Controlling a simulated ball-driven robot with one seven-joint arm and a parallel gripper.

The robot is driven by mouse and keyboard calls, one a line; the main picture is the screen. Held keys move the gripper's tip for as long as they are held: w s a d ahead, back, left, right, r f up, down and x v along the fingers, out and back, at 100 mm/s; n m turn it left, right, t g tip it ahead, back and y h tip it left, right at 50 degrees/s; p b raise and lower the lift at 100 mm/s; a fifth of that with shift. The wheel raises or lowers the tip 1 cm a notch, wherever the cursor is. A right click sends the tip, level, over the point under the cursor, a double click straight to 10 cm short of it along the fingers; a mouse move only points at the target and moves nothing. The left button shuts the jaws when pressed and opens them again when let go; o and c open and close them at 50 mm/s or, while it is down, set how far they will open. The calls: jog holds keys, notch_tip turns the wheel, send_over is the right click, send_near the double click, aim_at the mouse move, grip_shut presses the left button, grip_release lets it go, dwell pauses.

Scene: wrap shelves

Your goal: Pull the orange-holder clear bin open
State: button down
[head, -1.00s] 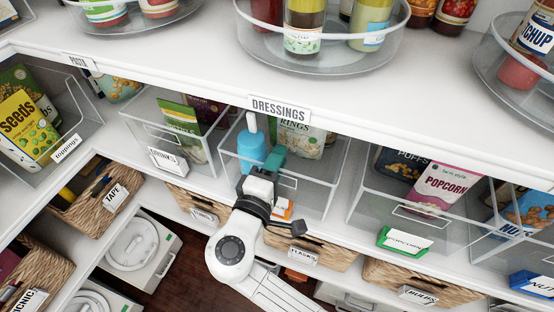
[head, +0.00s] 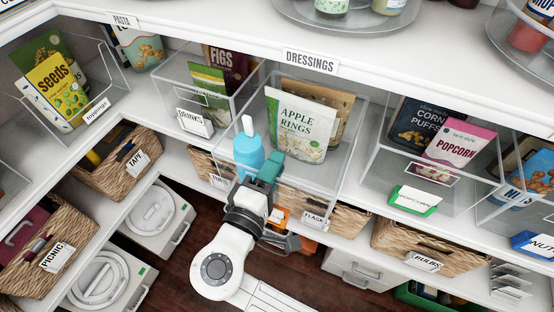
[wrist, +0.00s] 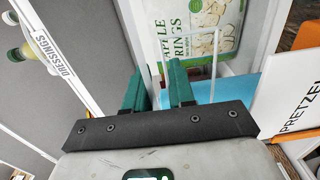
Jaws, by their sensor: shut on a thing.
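The clear bin with the orange label holder (head: 281,215) stands out from the middle shelf below the DRESSINGS label. In the wrist view the fingers (wrist: 166,85) are at the pale handle frame (wrist: 190,55), and the PRETZEL label (wrist: 292,105) shows at the right. My gripper and arm hide part of the bin's front and its orange holder.
Wicker baskets (head: 425,245) stand on the shelf below. White shelf edges run above and below the bin. Open floor shows in front.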

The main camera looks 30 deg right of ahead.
jog(key=shift+s+a+f, duration=0.1)
jog(key=shift+s+a, duration=0.05)
jog(key=shift+a, duration=0.05)
dwell(0.3)
jog(key=c, duration=1)
grip_release()
jog(key=shift+c, duration=0.2)
jog(key=b+v, duration=0.1)
jog(key=v, duration=1)
jog(key=shift+b, duration=0.4)
